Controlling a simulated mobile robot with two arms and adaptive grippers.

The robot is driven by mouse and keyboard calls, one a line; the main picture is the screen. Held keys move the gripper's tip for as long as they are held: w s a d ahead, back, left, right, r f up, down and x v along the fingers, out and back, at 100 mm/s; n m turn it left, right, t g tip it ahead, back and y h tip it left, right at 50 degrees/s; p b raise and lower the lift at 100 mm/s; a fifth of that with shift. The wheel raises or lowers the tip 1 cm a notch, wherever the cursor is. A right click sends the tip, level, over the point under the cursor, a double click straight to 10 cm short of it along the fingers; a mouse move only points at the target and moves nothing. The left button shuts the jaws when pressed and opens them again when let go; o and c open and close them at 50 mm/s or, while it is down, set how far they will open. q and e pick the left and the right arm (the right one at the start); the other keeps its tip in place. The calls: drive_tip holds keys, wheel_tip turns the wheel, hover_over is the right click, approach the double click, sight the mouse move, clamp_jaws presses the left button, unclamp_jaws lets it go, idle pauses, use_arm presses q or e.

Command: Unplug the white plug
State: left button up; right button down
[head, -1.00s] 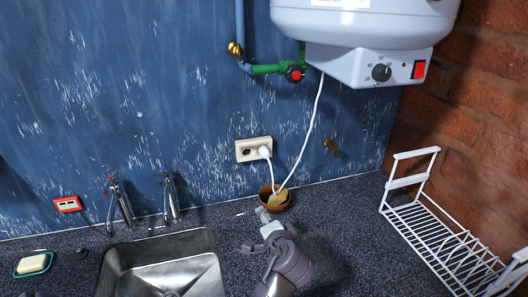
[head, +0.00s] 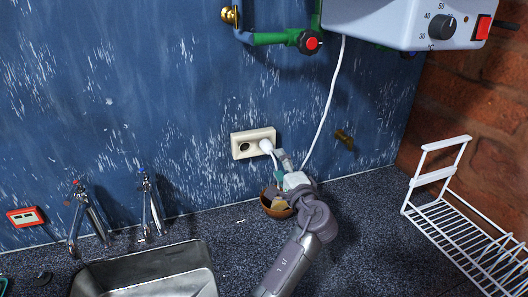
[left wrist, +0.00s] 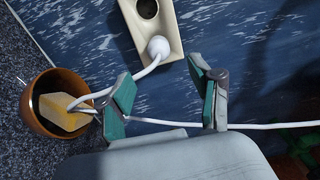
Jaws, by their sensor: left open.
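The white plug (head: 266,145) sits in the right socket of a cream double outlet (head: 240,149) on the blue wall. In the left wrist view the plug (left wrist: 158,47) shows as a round white head in the outlet (left wrist: 188,25), with its white cord (left wrist: 147,69) running down toward a bowl. My left gripper (head: 280,164) is just below and right of the plug in the head view. In the left wrist view my left gripper (left wrist: 163,88) has its two green-padded fingers apart, with the plug beyond the gap and not between them. My right gripper is not in view.
A brown bowl (head: 272,208) with a yellow sponge (left wrist: 63,112) stands below the outlet, close to my left gripper. The white cord (head: 324,110) hangs from the boiler (head: 395,18). A sink (head: 150,271) and a white rack (head: 440,212) flank the arm.

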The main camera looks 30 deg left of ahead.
sight(270, 152)
use_arm(q)
drive_tip(key=shift+w+a+f, duration=0.1)
drive_tip(key=shift+a, duration=0.05)
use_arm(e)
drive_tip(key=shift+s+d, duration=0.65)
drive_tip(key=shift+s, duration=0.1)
use_arm(q)
drive_tip(key=b+x, duration=0.1)
drive_tip(key=x, duration=0.6)
drive_tip(key=shift+w+a, duration=0.1)
drive_tip(key=shift+a, duration=0.05)
drive_tip(key=shift+w+a+b, duration=0.4)
drive_tip(key=shift+w+a, duration=0.1)
drive_tip(key=shift+a, duration=0.05)
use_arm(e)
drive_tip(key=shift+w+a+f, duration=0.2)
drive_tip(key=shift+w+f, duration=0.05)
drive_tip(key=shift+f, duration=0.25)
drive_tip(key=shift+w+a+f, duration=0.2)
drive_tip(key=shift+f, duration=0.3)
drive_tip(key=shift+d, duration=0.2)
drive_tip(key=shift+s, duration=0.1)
